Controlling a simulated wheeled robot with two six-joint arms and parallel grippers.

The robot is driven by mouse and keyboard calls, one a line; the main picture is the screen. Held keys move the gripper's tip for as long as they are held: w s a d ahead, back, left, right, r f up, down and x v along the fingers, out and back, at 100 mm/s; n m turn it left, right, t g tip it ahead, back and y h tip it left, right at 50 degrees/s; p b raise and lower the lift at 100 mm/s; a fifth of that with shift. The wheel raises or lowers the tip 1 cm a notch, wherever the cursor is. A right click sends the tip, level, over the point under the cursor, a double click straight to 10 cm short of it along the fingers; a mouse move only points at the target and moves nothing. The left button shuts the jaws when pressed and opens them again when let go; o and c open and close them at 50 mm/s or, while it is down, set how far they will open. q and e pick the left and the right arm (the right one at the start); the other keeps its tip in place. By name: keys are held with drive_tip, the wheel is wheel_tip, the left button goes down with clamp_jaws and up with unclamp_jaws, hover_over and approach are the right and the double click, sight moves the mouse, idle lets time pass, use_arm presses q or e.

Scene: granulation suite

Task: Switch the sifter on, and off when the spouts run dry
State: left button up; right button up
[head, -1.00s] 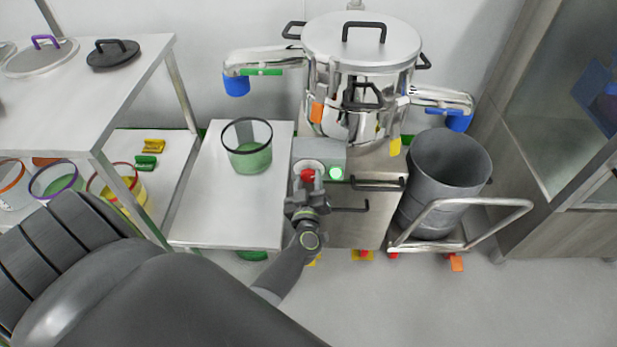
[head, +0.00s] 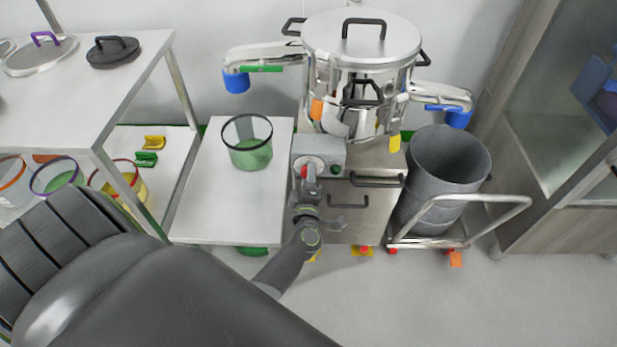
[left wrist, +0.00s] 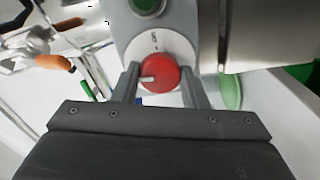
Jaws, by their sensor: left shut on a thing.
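The sifter (head: 362,70) is a shiny steel vessel with a lid and two side spouts, the left spout (head: 262,58) and the right spout (head: 440,93), each with a blue end. No stream shows under either. Its grey control box (head: 326,152) carries a red knob (head: 304,171) and a green lamp (head: 336,169), which is dark. My left gripper (head: 309,183) is shut on the knob. In the left wrist view its fingers flank the red knob (left wrist: 160,73), whose white mark points left; the lamp (left wrist: 147,5) looks unlit. My right gripper is out of view.
A clear tub (head: 248,150) with green material stands on a white table (head: 205,205) under the left spout. A grey drum (head: 440,190) stands on a trolley (head: 400,243) under the right spout. A shelf table (head: 130,75) is at left, a cabinet (head: 550,170) at right.

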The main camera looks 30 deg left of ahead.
use_arm(q)
drive_tip(key=shift+n, duration=0.6)
drive_tip(key=o, duration=1)
drive_tip(key=shift+c, duration=0.2)
